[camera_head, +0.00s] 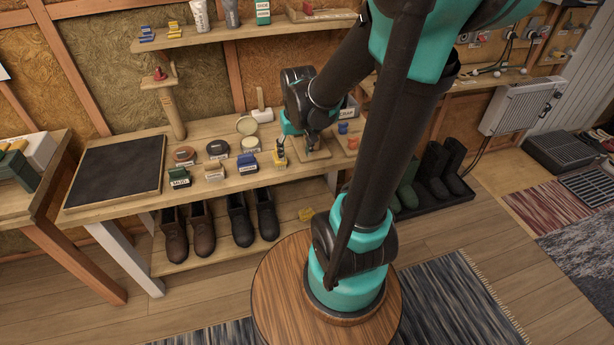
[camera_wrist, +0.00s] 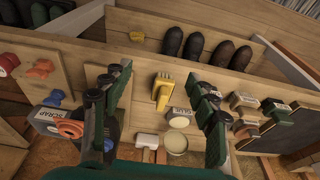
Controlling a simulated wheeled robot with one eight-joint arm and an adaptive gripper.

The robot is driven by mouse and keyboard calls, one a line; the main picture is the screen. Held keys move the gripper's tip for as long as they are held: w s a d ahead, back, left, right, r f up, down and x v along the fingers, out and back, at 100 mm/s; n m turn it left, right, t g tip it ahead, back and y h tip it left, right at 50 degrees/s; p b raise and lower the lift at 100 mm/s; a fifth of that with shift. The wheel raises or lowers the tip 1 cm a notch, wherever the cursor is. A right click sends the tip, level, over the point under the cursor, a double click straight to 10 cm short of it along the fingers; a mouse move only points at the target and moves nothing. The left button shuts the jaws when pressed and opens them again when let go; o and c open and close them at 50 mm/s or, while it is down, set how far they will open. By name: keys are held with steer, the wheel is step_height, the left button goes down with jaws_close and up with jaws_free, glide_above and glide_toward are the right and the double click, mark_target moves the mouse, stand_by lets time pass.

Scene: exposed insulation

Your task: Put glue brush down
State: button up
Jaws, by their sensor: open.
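My gripper (camera_wrist: 158,74) is open over the workbench, with its two dark fingers well apart. It also shows at the bench in the head view (camera_head: 296,148). A yellow brush-like piece (camera_wrist: 163,91), with a broad toothed end and a narrower stem, appears between the fingers in the wrist view, clear of both. It also shows at the bench's front in the head view (camera_head: 279,160). I cannot tell for sure that it is the glue brush. A tin labelled GLUE (camera_wrist: 180,118) is beside it. The fingers hold nothing that I can see.
The workbench (camera_head: 112,211) carries a dark mat (camera_head: 115,168), several labelled blocks and tins, and a SCRAP container (camera_wrist: 52,118). Orange and blue pieces (camera_head: 353,142) sit to the right. Boots (camera_head: 242,220) stand on the shelf below. An upper shelf (camera_head: 235,32) hangs behind.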

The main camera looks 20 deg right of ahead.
steer(key=s+d+f+t, duration=0.1)
steer(key=s+f, duration=0.2)
steer(key=s, duration=0.6)
steer(key=shift+d+t, duration=0.15)
steer(key=shift+t, duration=0.25)
steer(key=shift+o, duration=0.4)
steer(key=shift+o, duration=2.5)
steer(key=w+a+r+n+g, duration=0.1)
steer(key=w+r+n+g, duration=0.1)
steer(key=w+r+n, duration=0.3)
steer(key=w+n, duration=0.4)
steer(key=w, duration=0.2)
steer(key=shift+w+a+r, duration=0.2)
steer(key=shift+w+a, duration=0.15)
steer(key=shift+a, duration=0.05)
steer(key=w+a+r+n+g, duration=0.2)
steer(key=w+n, duration=0.7)
steer(key=w, duration=0.1)
step_height(320, 180, down, 12)
steer(key=shift+s+a+f, duration=0.1)
steer(key=shift+a, duration=0.05)
steer(key=shift+w+f, duration=0.2)
steer(key=shift+f, duration=2.2)
